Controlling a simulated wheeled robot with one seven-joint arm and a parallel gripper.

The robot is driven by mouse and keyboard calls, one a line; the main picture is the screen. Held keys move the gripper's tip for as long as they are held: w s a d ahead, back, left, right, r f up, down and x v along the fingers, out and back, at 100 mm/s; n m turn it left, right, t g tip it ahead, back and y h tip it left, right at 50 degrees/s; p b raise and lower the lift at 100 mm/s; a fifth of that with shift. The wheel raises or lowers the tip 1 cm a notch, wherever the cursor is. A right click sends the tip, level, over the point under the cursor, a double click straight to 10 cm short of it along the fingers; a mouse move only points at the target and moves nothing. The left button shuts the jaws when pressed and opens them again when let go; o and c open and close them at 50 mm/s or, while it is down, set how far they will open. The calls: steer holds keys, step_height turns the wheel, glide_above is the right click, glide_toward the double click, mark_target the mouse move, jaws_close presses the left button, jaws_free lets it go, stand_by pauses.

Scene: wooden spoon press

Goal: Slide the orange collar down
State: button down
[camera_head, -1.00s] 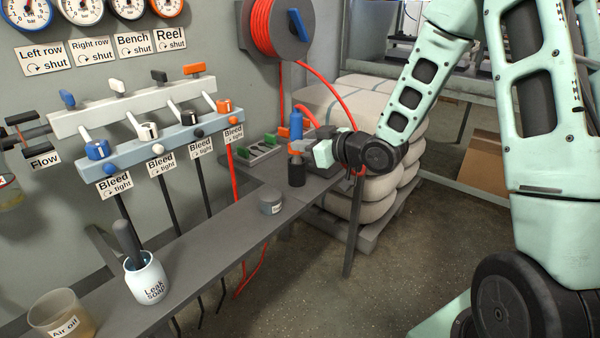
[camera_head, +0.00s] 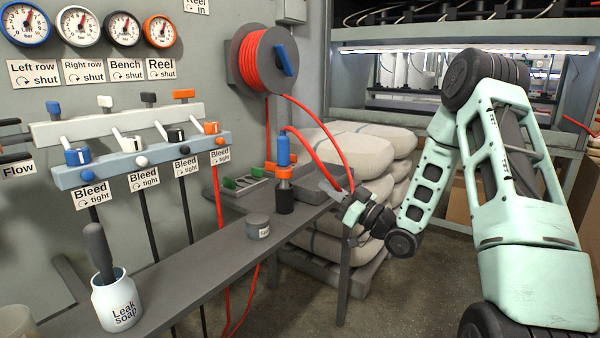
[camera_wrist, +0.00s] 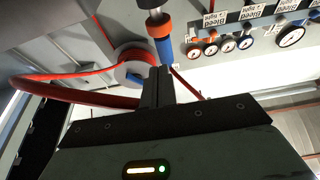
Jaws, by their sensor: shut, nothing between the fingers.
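The orange collar (camera_head: 285,173) sits around an upright coupling, between a blue upper part (camera_head: 283,150) and a black lower body (camera_head: 285,198) standing on the bench. The red hose runs to this coupling. My gripper (camera_head: 326,188) is shut and empty, to the right of the collar and apart from it. In the wrist view, the shut fingers (camera_wrist: 157,86) point toward the coupling. There the orange collar (camera_wrist: 158,25) appears above the blue part (camera_wrist: 165,50), beyond the fingertips.
A narrow grey bench (camera_head: 190,255) carries a small grey tin (camera_head: 258,226) and a white leak soap pot (camera_head: 117,300). A hose reel (camera_head: 262,60) and valve rows (camera_head: 140,160) are on the wall. Pale sacks (camera_head: 365,155) are stacked behind the bench. A red hose loops close behind my gripper.

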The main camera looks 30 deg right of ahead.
mark_target(292, 172)
steer(key=x, duration=1)
step_height(292, 172, down, 2)
steer(key=shift+f+b, duration=0.15)
steer(key=shift+b, duration=1)
steer(key=shift+s, duration=0.15)
